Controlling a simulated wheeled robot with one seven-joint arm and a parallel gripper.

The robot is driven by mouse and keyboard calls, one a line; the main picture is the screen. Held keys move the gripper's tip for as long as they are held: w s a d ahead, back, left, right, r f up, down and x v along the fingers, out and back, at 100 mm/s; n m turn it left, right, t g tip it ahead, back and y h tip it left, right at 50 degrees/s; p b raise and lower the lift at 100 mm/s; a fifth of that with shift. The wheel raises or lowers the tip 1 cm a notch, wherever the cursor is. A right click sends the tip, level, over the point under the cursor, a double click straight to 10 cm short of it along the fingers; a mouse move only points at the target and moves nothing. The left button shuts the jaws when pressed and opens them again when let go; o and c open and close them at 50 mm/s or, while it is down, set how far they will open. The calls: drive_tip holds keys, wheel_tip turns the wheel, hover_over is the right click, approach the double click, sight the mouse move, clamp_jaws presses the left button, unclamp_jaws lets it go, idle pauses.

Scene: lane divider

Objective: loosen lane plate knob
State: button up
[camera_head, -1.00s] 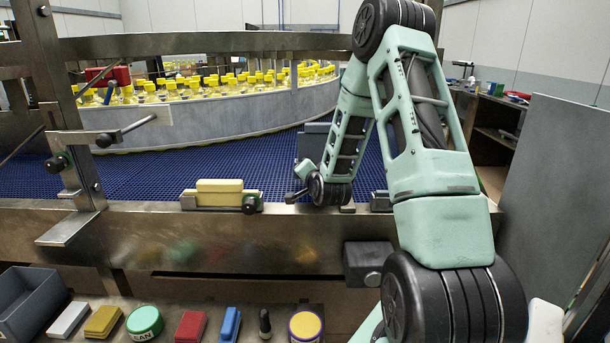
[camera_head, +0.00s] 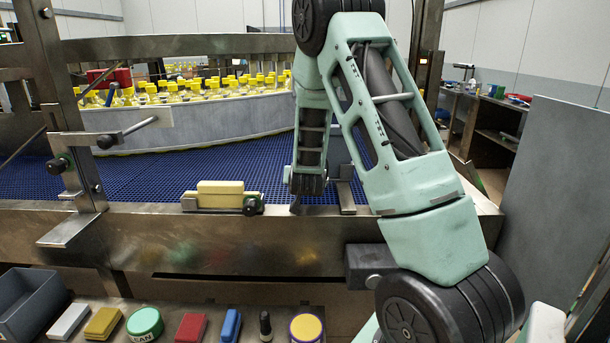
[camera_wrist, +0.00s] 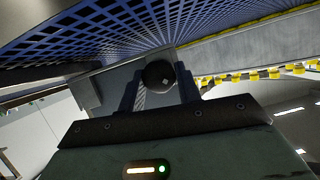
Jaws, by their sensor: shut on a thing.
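A round black knob (camera_wrist: 158,74) sits between my two fingers in the wrist view. My gripper (camera_wrist: 159,88) is shut on it, one finger on each side. A grey plate (camera_wrist: 113,80) lies behind the knob, partly hidden by my fingers and palm. In the head view my wrist hangs upright at the conveyor's front rail (camera_head: 225,225), and my gripper (camera_head: 297,206) is small and dark there. The knob cannot be made out in the head view.
A yellow block with a black knob (camera_head: 221,195) stands on the rail to the left of my wrist. A metal bracket (camera_head: 345,190) is close on the right. Yellow-capped bottles (camera_head: 200,88) stand behind a curved guide. Several small items and a grey bin (camera_head: 30,300) lie below.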

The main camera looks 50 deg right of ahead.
drive_tip(key=n+p, duration=0.1)
drive_tip(key=n+g+h+p, duration=0.1)
drive_tip(key=n+p, duration=0.1)
drive_tip(key=shift+w+a+r, duration=0.15)
drive_tip(key=shift+w+r, duration=0.05)
drive_tip(key=n+g+h+p, duration=0.2)
drive_tip(key=n+p, duration=0.1)
drive_tip(key=shift+f, duration=0.2)
drive_tip(key=shift+n, duration=0.3)
idle(0.4)
drive_tip(key=o, duration=1)
drive_tip(key=shift+w, duration=0.1)
drive_tip(key=shift+c, duration=0.2)
drive_tip(key=shift+a, duration=0.1)
drive_tip(key=shift+s+a, duration=0.2)
drive_tip(key=shift+a, duration=0.1)
drive_tip(key=b+v, duration=0.1)
drive_tip(key=v, duration=1.5)
drive_tip(key=shift+a+b, duration=0.3)
drive_tip(key=shift+b, duration=0.05)
